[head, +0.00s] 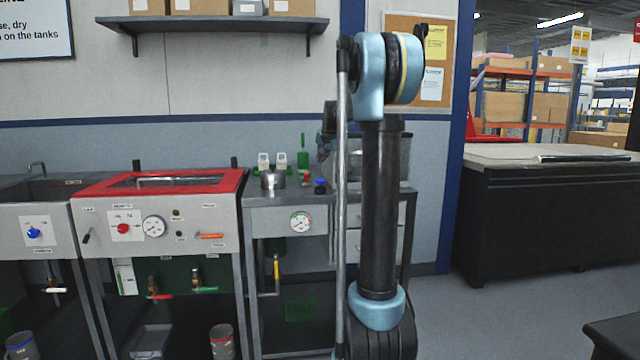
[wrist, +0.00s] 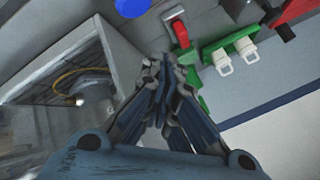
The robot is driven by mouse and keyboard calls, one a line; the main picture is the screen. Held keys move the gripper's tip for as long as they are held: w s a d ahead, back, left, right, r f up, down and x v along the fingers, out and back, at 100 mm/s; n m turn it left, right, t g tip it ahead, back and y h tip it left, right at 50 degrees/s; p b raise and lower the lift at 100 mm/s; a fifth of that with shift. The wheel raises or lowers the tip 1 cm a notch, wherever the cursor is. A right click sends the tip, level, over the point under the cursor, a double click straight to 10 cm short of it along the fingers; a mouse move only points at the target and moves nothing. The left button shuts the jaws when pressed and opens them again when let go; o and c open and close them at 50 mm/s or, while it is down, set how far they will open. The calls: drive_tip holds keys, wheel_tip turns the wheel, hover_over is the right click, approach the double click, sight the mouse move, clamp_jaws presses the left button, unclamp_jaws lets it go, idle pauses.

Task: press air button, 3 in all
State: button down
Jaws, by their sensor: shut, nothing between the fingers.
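In the wrist view my gripper (wrist: 163,68) is shut and empty, its fingertips together above the grey work surface. A red part (wrist: 181,34) on a grey fitting lies just beyond the tips; I cannot tell whether they touch anything. A round blue part (wrist: 132,7) is at the top edge. In the head view a blue knob (head: 320,186) and a small red part (head: 305,178) stand on the right-hand bench. No label shows which part is the air button. The fingers are hidden behind my arm in the head view.
Two white pieces on a green holder (wrist: 230,50) stand beside the fingertips. A metal pot (head: 273,179) and a gauge (head: 301,221) are at the same bench (head: 262,216). A red-topped cabinet (head: 90,187) stands left.

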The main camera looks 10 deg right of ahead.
drive_tip(key=shift+r, duration=0.1)
idle(0.7)
wheel_tip(320, 180, up, 4)
drive_tip(key=shift+f, duration=0.25)
hover_over(320, 182)
drive_tip(key=w+d, duration=0.1)
drive_tip(key=w, duration=0.1)
drive_tip(key=shift+d+f, duration=0.2)
drive_tip(key=shift+f, duration=4.2)
drive_tip(key=shift+f, duration=1.15)
drive_tip(key=shift+r, duration=1.2)
